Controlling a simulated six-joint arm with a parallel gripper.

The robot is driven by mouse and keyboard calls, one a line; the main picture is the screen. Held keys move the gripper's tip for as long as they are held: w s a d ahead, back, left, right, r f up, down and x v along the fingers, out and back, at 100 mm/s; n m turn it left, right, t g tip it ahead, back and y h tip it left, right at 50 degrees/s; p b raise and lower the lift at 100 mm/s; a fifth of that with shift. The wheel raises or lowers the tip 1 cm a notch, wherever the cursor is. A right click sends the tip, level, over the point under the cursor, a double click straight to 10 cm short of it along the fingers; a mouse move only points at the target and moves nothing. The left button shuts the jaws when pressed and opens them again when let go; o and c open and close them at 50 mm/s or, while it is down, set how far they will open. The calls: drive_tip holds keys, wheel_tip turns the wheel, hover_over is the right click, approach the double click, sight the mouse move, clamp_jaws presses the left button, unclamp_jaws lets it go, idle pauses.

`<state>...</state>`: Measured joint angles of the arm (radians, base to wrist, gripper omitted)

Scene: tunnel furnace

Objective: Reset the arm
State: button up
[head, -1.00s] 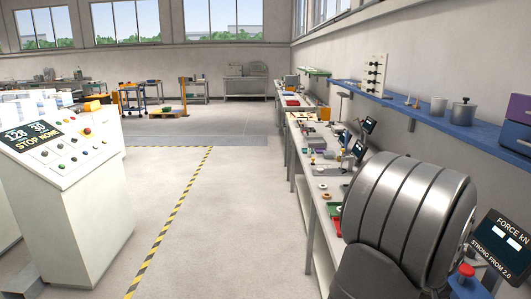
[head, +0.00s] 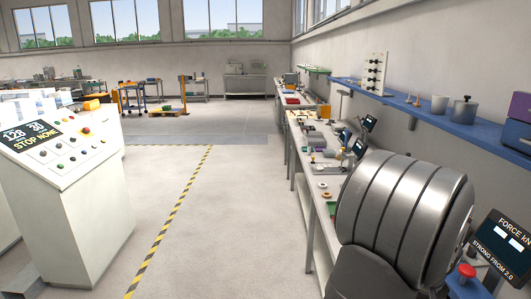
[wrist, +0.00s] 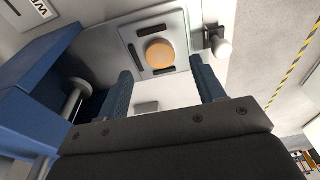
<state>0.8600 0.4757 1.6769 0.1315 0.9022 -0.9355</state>
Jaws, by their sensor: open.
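My gripper (wrist: 164,88) shows in the wrist view with two dark blue ribbed fingers set well apart. It is open, and nothing is held between the fingers. Beyond the fingertips are a pale surface and a grey plate (wrist: 136,32) with dark slots and a round tan disc (wrist: 160,53). The gripper is not seen in the head view, where a large grey ribbed part of what looks like my arm (head: 400,215) fills the lower right.
A workbench (head: 308,195) with small parts runs along the right wall under a blue shelf (head: 400,98). A force display (head: 505,240) and red button (head: 466,270) stand at lower right. A white control console (head: 80,215) is at left. The floor between is clear.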

wheel_tip(320, 180, up, 13)
drive_tip(key=s, duration=0.2)
drive_tip(key=f, duration=0.6)
drive_tip(key=w+f, duration=0.1)
drive_tip(key=f, duration=1.2)
drive_tip(key=shift+w+a, duration=0.25)
drive_tip(key=shift+w, duration=0.15)
drive_tip(key=r, duration=0.3)
drive_tip(key=w+r, duration=0.1)
drive_tip(key=r, duration=0.1)
drive_tip(key=shift+d+r, duration=0.2)
drive_tip(key=shift+r, duration=0.1)
drive_tip(key=shift+d+r, duration=0.15)
drive_tip(key=shift+r, duration=0.75)
drive_tip(key=shift+o, duration=0.3)
